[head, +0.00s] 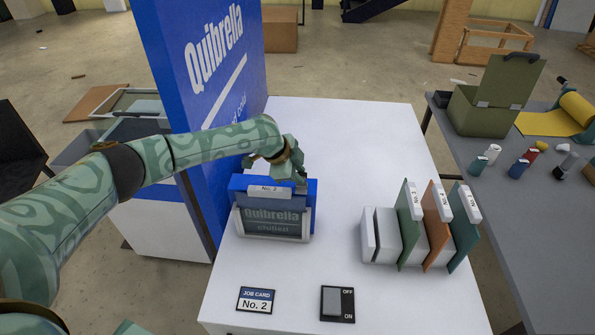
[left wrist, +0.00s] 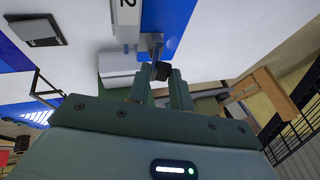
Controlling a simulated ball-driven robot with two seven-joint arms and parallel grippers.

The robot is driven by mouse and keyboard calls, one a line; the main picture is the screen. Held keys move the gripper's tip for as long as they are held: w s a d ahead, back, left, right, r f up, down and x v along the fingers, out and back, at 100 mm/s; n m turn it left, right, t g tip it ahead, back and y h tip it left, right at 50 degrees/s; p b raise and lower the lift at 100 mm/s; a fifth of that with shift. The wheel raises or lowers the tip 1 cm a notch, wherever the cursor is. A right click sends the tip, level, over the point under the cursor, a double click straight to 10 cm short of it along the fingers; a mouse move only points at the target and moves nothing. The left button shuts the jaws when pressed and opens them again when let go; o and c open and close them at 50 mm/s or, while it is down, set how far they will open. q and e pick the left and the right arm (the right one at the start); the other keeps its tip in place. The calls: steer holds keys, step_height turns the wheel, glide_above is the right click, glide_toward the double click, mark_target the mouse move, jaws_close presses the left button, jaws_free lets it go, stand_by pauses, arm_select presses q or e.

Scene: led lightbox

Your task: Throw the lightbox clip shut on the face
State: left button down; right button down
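A white "No. 2" tab (head: 268,192) shows along the face's top. My left gripper (head: 300,180) is at the box's top right corner, and its arm hides part of the top. In the left wrist view, my left gripper's fingertips (left wrist: 161,74) stand on both sides of a dark knob (left wrist: 161,71), seemingly the clip's end, with no clear gap. The clip's exact angle is hard to tell. My right gripper is not in view.
A rack (head: 383,232) with green and orange panels stands right of the lightbox. A job card (head: 255,300) reading "No. 2" and an OFF/ON switch (head: 338,303) lie in front. A tall blue sign (head: 210,85) rises behind left. The table's far part is clear.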

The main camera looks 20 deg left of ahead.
arm_select(q)
steer(key=shift+s+r+t+p, duration=0.2)
steer(key=shift+t+p, duration=0.1)
steer(key=shift+p, duration=0.45)
steer(key=s+t+p, duration=0.1)
steer(key=s+f+m+t+y+p, duration=0.1)
steer(key=t+p, duration=0.1)
steer(key=shift+d+f+t, duration=0.15)
steer(key=shift+d+t, duration=0.15)
steer(key=shift+d, duration=0.05)
steer(key=shift+s+d+f+m+t+b, duration=0.1)
steer(key=shift+s+f+m+t+b, duration=0.3)
steer(key=shift+t, duration=0.7)
steer(key=shift+s, duration=0.1)
steer(key=c, duration=1.3)
jaws_free()
